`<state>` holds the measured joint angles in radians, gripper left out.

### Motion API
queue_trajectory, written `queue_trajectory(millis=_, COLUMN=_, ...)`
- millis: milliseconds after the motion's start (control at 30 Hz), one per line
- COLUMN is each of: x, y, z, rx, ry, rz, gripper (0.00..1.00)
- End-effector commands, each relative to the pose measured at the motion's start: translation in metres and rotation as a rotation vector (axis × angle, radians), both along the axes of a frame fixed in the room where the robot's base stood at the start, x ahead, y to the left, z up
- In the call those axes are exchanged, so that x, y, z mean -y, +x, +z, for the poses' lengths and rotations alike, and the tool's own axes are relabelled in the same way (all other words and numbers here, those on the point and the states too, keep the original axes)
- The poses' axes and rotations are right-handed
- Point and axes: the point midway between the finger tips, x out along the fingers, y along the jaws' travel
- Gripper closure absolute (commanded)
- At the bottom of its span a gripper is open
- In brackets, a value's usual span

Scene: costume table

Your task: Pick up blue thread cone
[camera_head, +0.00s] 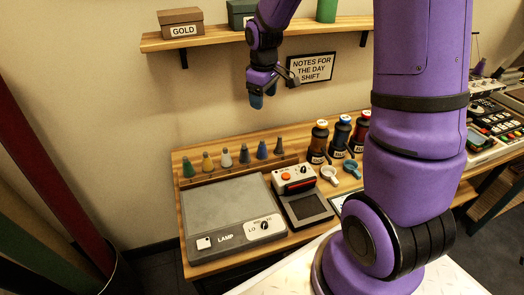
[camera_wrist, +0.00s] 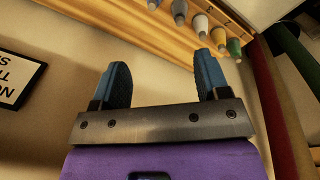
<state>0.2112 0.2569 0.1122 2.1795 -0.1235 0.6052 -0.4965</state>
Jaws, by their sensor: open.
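The blue thread cone (camera_head: 262,150) stands in a row of several cones on a wooden rack at the back of the table. In the wrist view a bluish cone (camera_wrist: 153,4) shows at the top edge, mostly cut off; it appears to be the same one. My gripper (camera_head: 263,95) hangs in the air above the row, below the wall shelf. In the wrist view my gripper (camera_wrist: 162,70) has its two blue fingers wide apart with nothing between them.
Grey (camera_head: 245,153), white (camera_head: 226,156), yellow (camera_head: 207,162) and green (camera_head: 188,168) cones stand left of the blue one, and a grey-brown cone (camera_head: 279,146) right. A lamp box (camera_head: 225,205) lies in front. Labelled bottles (camera_head: 318,138) stand right. A shelf (camera_head: 215,38) is overhead.

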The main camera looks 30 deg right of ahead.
Motion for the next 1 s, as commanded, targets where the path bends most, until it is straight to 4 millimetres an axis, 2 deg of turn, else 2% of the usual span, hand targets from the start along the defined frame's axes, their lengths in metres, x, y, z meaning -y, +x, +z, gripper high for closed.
queue_trajectory(millis=33, x=0.004, y=0.009, z=-0.021, rx=-0.024, ry=0.006, rz=0.021, gripper=0.31)
queue_trajectory(millis=100, x=0.009, y=0.019, z=-0.045, rx=-0.046, ry=0.014, rz=0.05, gripper=0.31)
queue_trajectory(millis=300, x=0.018, y=0.036, z=-0.1, rx=-0.088, ry=0.034, rz=0.117, gripper=0.31)
queue_trajectory(millis=800, x=0.021, y=0.042, z=-0.167, rx=-0.106, ry=0.046, rz=0.149, gripper=0.31)
queue_trajectory(millis=1000, x=0.021, y=0.042, z=-0.181, rx=-0.103, ry=0.045, rz=0.148, gripper=0.31)
